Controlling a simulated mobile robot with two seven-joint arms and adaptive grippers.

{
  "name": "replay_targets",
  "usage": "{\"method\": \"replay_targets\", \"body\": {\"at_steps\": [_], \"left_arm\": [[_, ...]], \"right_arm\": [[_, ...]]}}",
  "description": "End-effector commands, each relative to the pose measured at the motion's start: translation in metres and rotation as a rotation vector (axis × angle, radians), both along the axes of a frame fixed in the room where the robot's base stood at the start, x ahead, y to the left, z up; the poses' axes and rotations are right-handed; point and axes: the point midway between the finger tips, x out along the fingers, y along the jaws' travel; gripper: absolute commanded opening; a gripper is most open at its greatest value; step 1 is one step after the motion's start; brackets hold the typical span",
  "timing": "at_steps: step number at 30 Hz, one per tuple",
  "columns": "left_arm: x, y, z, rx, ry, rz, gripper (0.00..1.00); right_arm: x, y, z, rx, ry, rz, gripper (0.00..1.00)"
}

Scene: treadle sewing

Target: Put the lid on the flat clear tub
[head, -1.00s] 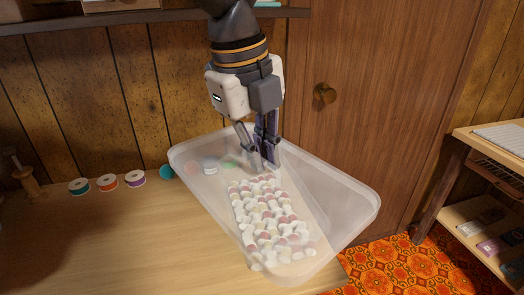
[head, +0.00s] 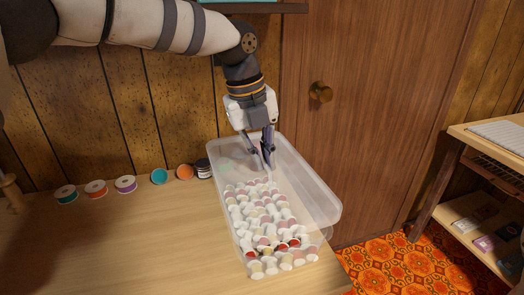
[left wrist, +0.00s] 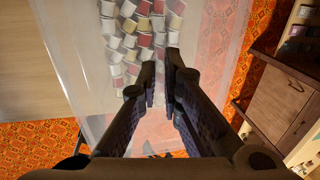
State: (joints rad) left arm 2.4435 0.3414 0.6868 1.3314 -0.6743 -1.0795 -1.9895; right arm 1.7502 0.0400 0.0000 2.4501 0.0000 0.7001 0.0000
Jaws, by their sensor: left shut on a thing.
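The clear lid (head: 322,200) is a translucent rectangular sheet with a raised rim. My left gripper (head: 266,158) points down from above and is shut on the lid. The lid hangs over the flat clear tub (head: 318,240), which stands on the table and is full of white, cream and red spools (head: 268,263). The lid covers most of the tub but sits off towards the back and right. The tub's front end shows uncovered. In the left wrist view, the fingers (left wrist: 165,78) are close together over the translucent lid (left wrist: 214,48). My right gripper is not in view.
A row of coloured spools (head: 96,189) and a dark jar (head: 203,168) stand along the table's back. The wooden table (head: 120,250) is clear at front left. A brown door (head: 370,120) is behind, and a shelf unit (head: 480,190) stands at right.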

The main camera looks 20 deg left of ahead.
Motion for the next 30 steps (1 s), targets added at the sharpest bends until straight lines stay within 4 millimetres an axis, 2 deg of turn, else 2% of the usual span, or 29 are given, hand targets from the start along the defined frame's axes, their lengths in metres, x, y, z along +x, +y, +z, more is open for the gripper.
{"method": "replay_targets", "body": {"at_steps": [15,21,30], "left_arm": [[0.0,0.0,-0.047,0.002,0.003,0.001,0.0],[0.0,0.0,-0.055,0.0,0.001,0.0,0.0],[0.0,0.0,-0.055,0.001,0.001,0.0,0.0]], "right_arm": [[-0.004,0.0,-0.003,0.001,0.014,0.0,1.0],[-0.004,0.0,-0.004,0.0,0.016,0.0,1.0],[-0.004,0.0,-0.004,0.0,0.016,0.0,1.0]]}}
